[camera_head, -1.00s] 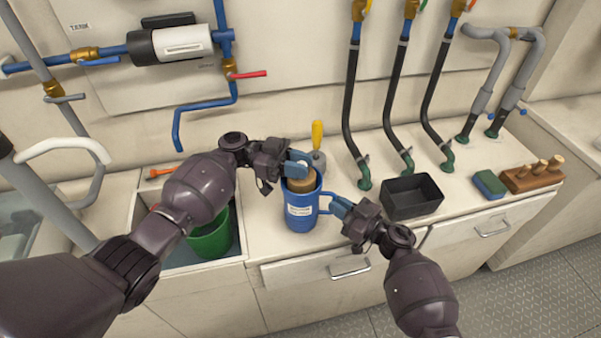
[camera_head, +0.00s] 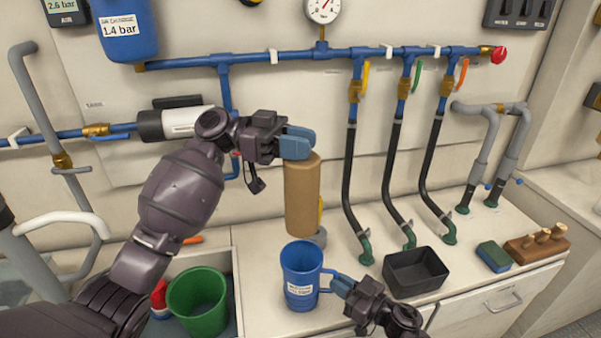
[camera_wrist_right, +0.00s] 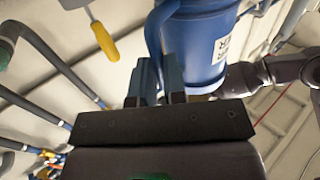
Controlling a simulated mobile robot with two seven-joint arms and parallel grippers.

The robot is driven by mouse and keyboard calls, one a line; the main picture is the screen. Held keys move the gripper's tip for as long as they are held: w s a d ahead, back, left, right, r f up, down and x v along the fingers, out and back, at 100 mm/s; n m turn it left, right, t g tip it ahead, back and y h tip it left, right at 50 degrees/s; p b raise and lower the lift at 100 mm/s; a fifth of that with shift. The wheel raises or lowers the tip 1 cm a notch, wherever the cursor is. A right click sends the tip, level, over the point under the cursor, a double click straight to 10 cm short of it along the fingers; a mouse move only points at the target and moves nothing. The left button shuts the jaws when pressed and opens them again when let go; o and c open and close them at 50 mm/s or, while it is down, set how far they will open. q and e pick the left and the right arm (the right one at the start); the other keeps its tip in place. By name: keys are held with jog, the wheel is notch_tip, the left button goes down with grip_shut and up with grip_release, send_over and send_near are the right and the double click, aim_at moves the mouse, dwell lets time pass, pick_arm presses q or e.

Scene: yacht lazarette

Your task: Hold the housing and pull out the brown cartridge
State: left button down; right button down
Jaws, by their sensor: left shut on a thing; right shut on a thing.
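The blue housing (camera_head: 298,262) stands upright on the counter, its label facing me and its top open. The brown cartridge (camera_head: 302,205) is upright in the air just above the housing's mouth, clear of it as far as I can see. My left gripper (camera_head: 297,144) is shut on the cartridge's top end. My right gripper (camera_head: 340,286) is shut on the housing's handle at its right side. In the right wrist view, the fingers (camera_wrist_right: 158,82) close on the handle beside the blue housing (camera_wrist_right: 200,45).
A black tray (camera_head: 415,273) stands right of the housing, with a blue-green sponge (camera_head: 494,256) and a wooden block with pegs (camera_head: 537,245) beyond. A green bucket (camera_head: 198,303) sits in the sink at left. Black hoses (camera_head: 395,165) hang behind. A yellow-handled tool is partly hidden behind the cartridge.

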pick_arm(q)
jog(key=shift+r, duration=1.3)
pick_arm(e)
jog(key=c, duration=1.1)
grip_release()
jog(key=shift+d, duration=0.1)
